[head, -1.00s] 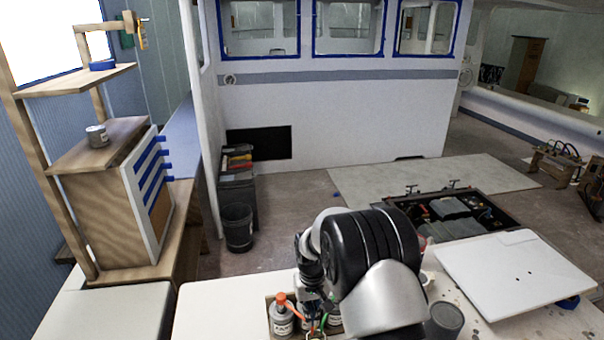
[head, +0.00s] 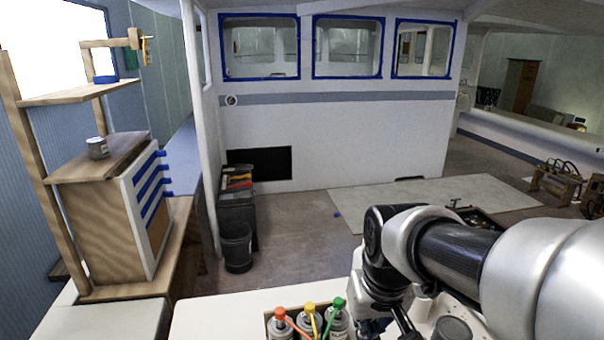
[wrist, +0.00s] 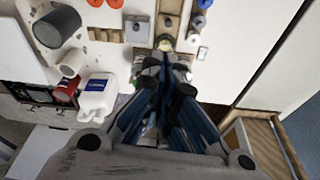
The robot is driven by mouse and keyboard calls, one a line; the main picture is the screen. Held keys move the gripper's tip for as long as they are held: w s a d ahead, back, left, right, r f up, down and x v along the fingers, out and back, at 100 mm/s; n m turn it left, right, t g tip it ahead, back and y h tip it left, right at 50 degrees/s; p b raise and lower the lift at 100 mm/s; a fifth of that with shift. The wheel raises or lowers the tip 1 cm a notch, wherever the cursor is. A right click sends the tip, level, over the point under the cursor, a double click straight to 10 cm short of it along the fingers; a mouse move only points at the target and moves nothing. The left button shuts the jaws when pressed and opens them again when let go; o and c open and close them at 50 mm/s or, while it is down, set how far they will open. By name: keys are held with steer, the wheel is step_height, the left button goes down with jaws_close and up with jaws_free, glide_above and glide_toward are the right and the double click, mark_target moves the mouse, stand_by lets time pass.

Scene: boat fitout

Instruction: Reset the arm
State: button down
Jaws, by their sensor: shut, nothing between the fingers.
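My gripper (wrist: 168,62) shows in the wrist view with its dark fingers close together and nothing between them. It points at the white bench top from above, and I cannot tell its exact height. In the head view my arm reaches in from the right edge, and the gripper is mostly hidden low down by the arm and the picture's edge. Just left of the arm, a box holds three bottles: one with a red cap (head: 281,315), one with a yellow cap (head: 309,309) and one with a green cap (head: 338,303).
A white jug (wrist: 97,98), a dark cup (wrist: 57,26) and a red can (wrist: 66,88) stand left of the fingers in the wrist view. A wooden cabinet (head: 95,225) stands at left in the head view. The floor beyond the bench is largely clear.

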steer(key=s+d+f+t+b, duration=0.1)
steer(key=s+d+b, duration=0.2)
steer(key=s, duration=1.3)
steer(key=shift+f+m+t, duration=0.35)
steer(key=shift+m+t, duration=0.05)
stand_by(0.7)
